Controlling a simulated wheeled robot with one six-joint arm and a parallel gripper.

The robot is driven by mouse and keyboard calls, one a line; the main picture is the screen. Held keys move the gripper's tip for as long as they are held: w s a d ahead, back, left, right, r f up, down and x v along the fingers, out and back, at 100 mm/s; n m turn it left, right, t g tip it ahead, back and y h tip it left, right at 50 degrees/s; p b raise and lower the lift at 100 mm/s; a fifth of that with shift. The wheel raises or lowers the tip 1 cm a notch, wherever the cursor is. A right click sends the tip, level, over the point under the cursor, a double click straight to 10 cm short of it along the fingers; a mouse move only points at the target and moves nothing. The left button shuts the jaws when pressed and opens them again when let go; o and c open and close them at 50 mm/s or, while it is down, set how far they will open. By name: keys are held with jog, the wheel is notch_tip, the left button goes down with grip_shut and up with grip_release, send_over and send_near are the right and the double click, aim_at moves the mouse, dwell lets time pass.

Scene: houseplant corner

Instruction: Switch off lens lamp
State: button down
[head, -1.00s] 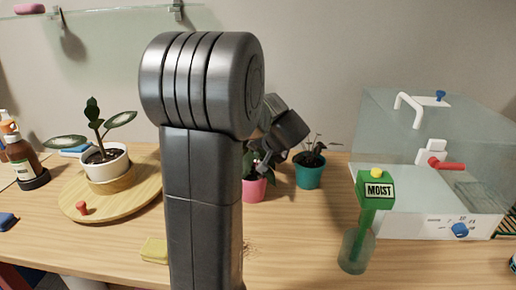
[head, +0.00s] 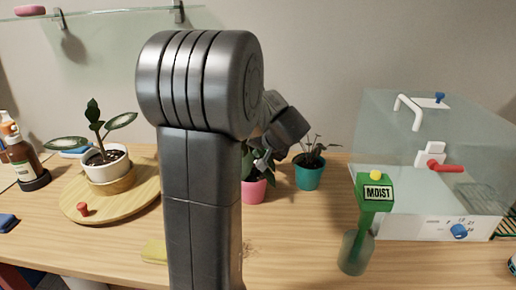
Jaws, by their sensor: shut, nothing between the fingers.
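No lens lamp can be made out in the head view; my arm covers the middle of the picture and may hide it. My gripper (head: 263,165) shows partly behind my arm, shut and empty, in front of or above the plant in the pink pot (head: 254,190). I cannot tell whether it touches the plant.
A teal pot (head: 309,178) with a plant stands right of the gripper. A green moisture meter (head: 375,192) and a clear-walled box (head: 425,150) with a blue knob (head: 459,231) are at right. A potted plant (head: 105,163) sits on a round wooden board (head: 137,198) at left.

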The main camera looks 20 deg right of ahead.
notch_tip(320, 180, up, 6)
jog(key=p, duration=0.3)
jog(key=shift+p, duration=0.4)
dwell(1.0)
